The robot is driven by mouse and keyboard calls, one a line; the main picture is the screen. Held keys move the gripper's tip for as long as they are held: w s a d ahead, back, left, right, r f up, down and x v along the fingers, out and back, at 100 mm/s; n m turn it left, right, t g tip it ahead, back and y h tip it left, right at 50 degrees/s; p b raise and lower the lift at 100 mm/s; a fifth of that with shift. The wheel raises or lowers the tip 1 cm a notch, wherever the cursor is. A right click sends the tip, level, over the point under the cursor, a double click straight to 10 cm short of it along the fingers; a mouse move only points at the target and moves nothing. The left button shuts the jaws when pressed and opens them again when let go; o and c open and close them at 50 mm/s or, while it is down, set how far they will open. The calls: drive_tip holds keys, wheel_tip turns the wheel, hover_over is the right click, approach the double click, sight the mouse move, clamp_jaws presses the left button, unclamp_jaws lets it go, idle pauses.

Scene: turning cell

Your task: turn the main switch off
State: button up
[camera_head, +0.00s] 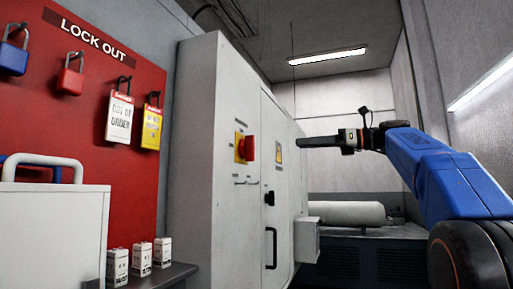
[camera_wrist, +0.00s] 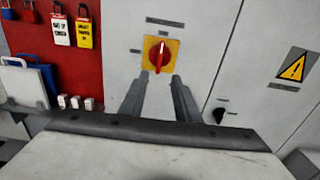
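The main switch (camera_head: 250,149) is a red rotary handle on a yellow plate on the front of the grey cabinet. In the wrist view the switch (camera_wrist: 158,53) shows face on, its red grip standing upright. My gripper (camera_head: 298,142) points left toward the cabinet, apart from the switch. In the wrist view my gripper (camera_wrist: 159,78) is open, with a clear gap between its two fingers and nothing in it. The fingertips show just below the switch's yellow plate. The small labels around the plate are too small to read.
A cabinet door with a black handle (camera_head: 271,248), a black knob (camera_head: 269,198) and a yellow warning sign (camera_wrist: 293,67) is beside the switch. A red lockout board (camera_head: 75,120) with padlocks and tags hangs left. Small white boxes (camera_head: 141,259) stand on a shelf below.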

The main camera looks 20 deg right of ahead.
sight(254, 145)
drive_tip(key=x, duration=1.7)
drive_tip(key=shift+w+r, duration=0.15)
drive_tip(key=shift+r, duration=0.25)
clamp_jaws()
